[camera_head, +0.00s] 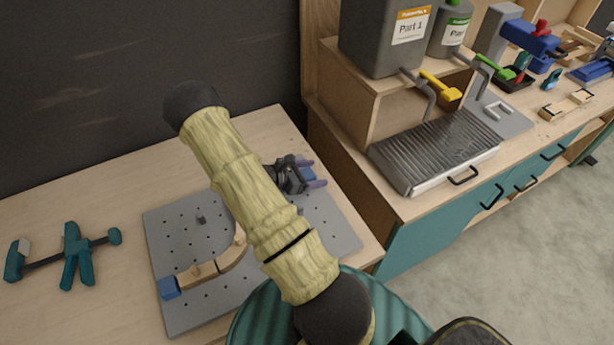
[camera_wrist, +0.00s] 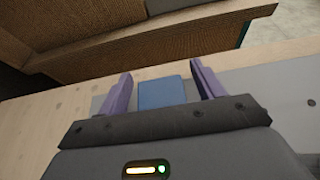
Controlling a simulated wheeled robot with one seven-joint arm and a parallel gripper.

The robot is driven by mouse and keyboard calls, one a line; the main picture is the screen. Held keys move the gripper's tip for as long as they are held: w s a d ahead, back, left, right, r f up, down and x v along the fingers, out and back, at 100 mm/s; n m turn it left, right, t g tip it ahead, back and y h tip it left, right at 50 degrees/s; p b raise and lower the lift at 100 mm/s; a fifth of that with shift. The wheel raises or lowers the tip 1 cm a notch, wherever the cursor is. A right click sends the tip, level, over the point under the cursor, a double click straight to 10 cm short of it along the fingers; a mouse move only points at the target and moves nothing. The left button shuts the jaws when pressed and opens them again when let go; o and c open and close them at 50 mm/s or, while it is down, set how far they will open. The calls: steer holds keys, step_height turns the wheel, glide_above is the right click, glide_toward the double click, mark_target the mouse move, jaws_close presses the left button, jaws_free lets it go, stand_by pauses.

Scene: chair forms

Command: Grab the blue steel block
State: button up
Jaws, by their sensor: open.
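A blue block (camera_wrist: 162,92) lies on the grey perforated plate, between the two purple fingers of my gripper (camera_wrist: 160,88) in the wrist view. The fingers stand apart, with a gap on each side of the block. In the head view my gripper (camera_head: 313,175) is over the plate's far right part, and a little of the blue block (camera_head: 308,174) shows between the fingers. A second blue block (camera_head: 169,288) sits at the front left of the plate, at the end of a curved wooden piece (camera_head: 203,271). My arm hides the middle of the plate.
The grey perforated plate (camera_head: 185,315) lies on a wooden table. A teal clamp (camera_head: 72,255) lies at the left. A wooden workbench with a ribbed metal tray (camera_head: 435,150) and grey containers (camera_head: 385,35) stands at the right. A teal ribbed round object (camera_head: 250,325) is at the front.

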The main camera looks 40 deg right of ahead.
mark_target(312, 171)
steer(key=c, duration=1.4)
steer(key=shift+r, duration=0.15)
step_height(312, 171, up, 10)
steer(key=shift+f+b, duration=0.1)
steer(key=shift+b, duration=0.75)
